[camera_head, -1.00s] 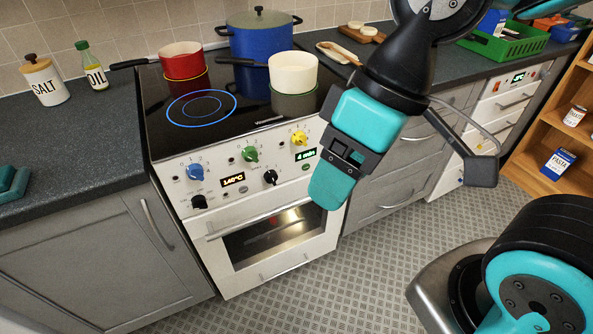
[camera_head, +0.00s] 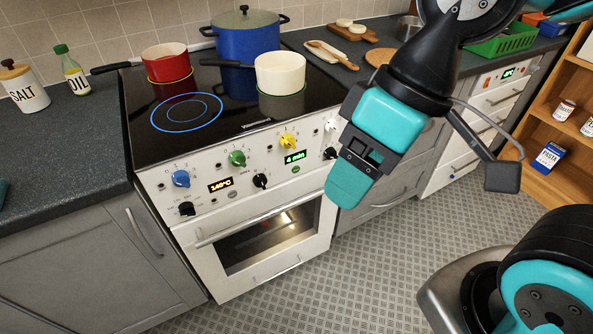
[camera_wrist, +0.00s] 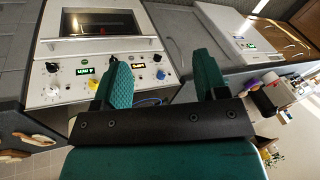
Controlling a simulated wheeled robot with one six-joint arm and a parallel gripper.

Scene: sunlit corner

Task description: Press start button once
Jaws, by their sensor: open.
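The white oven's control panel (camera_head: 215,192) faces me below the hob. A small green button (camera_head: 296,169) sits under the green "4 min" display (camera_head: 294,157). A grey button (camera_head: 232,195) sits under the orange "140°C" display (camera_head: 220,185). Any lettering on the buttons is too small to read. My gripper (camera_head: 347,187) is in front of the oven's right side, right of the green button and apart from it. In the wrist view the panel appears upside down. My two teal fingers (camera_wrist: 161,78) are spread with nothing between them.
Blue (camera_head: 181,179), green (camera_head: 237,158), yellow (camera_head: 288,141) and black knobs surround the displays. A red pot (camera_head: 166,66), a blue pot (camera_head: 247,40) and a cream pan (camera_head: 280,75) stand on the hob. A wooden shelf (camera_head: 540,118) is at right. The patterned floor (camera_head: 345,275) before the oven is clear.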

